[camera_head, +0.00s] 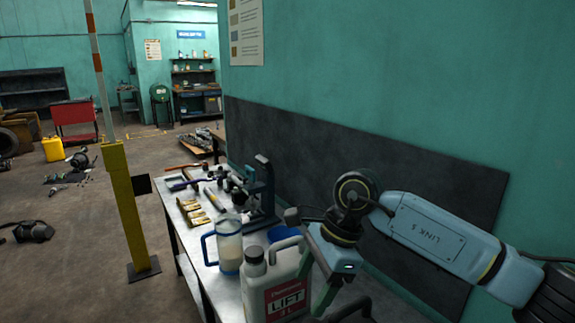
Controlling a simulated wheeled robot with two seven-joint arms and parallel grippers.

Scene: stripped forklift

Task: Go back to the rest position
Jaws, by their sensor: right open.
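My right arm comes in from the right, with a pale blue link marked "LINK 5". My right gripper (314,290) points down at the table's right side, its two fingers apart. It is beside the white jug (275,287) labelled "LIFT", close to the jug's right side; I cannot tell whether they touch. Nothing shows held between the fingers. My left gripper is not in view.
The metal table (190,232) holds a clear pitcher (228,246) with a blue handle, a blue container (284,234), a dark stand (262,195) and several tools. A yellow post (125,205) stands left of it. A dark panel (300,150) lines the wall behind.

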